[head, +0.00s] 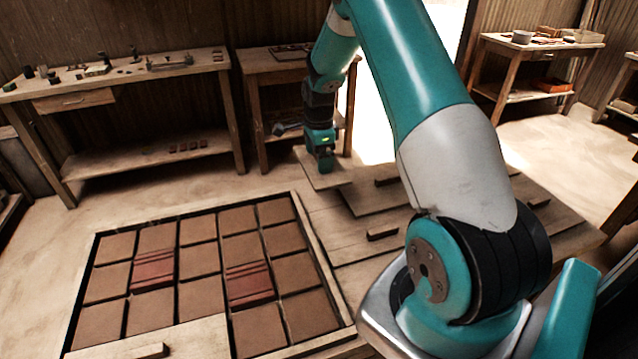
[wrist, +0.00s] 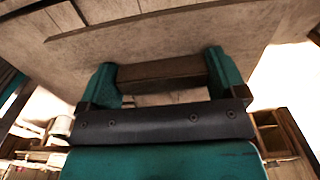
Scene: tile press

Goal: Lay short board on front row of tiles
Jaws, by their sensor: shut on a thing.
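My gripper (head: 320,168) is shut on the wooden handle of a short board (head: 335,178), beyond the tray of tiles. In the wrist view the dark handle (wrist: 162,74) sits between the two teal fingers, with the board's pale face (wrist: 150,32) behind it. I cannot tell how far the board is above the surface under it. The tiles (head: 295,272) lie in rows in a wooden-framed tray (head: 327,270) at the lower left. Another board (head: 195,338) with a handle lies over the left part of the front row. Tiles at the front right are bare.
More handled boards (head: 375,203) lie on a low wooden platform (head: 345,253) right of the tray. Dark red pieces (head: 152,268) lie among the tiles in two places. Workbenches (head: 150,75) with tools stand along the back wall. My arm blocks part of the right side.

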